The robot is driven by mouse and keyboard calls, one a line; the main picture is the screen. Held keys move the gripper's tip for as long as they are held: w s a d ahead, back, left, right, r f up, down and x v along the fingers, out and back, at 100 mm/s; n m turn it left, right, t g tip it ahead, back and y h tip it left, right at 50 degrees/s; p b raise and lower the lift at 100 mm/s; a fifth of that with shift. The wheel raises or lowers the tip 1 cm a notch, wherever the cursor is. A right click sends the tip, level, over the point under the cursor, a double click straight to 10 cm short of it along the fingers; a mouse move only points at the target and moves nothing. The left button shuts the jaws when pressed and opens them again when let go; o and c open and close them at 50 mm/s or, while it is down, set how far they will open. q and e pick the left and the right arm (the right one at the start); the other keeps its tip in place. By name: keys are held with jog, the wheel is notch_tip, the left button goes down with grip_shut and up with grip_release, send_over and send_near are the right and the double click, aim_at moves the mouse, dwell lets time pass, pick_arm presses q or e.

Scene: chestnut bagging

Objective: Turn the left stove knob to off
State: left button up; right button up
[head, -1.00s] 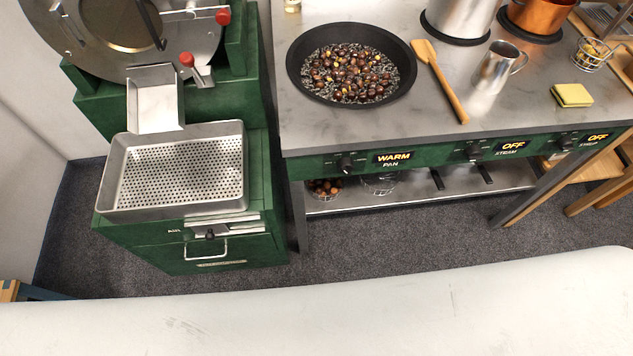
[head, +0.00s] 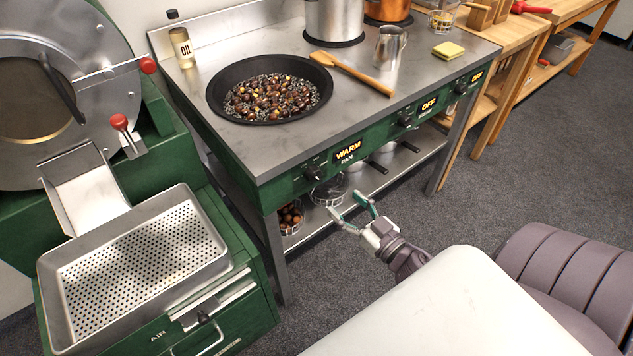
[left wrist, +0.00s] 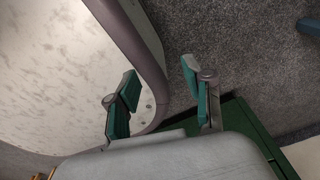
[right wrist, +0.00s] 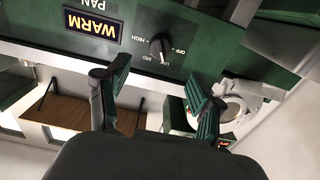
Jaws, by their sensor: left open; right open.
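The left stove knob (head: 315,172) is a black dial on the green front panel, beside a lit display (head: 348,150) reading WARM above the word PAN. The knob also shows in the right wrist view (right wrist: 160,46), upside down, with OFF and HIGH printed around it. My right gripper (head: 346,205) is open and empty, in front of and below the knob. In the right wrist view its fingers (right wrist: 157,75) are spread, with the knob beyond the gap and apart from them. My left gripper (left wrist: 160,82) is open and empty beside a pale rounded surface, seen only in the left wrist view.
A black pan (head: 270,92) of chestnuts sits on the stove top, with a wooden spatula (head: 350,72) beside it. Two more displays read OFF farther right. A lower shelf (head: 392,172) holds baskets. A green machine with a perforated tray (head: 75,322) stands at left.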

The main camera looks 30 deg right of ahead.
aim_at(319, 180)
jog(key=w, duration=0.7)
jog(key=w+a, duration=0.1)
jog(key=w, duration=0.2)
jog(key=shift+w, duration=0.2)
pick_arm(q)
jog(key=shift+w+a+r, duration=0.1)
jog(key=shift+a+r, duration=0.15)
jog(key=shift+a, duration=0.4)
pick_arm(e)
jog(key=c, duration=1.1)
pick_arm(q)
jog(key=shift+d, duration=0.15)
pick_arm(e)
jog(key=shift+c, duration=0.2)
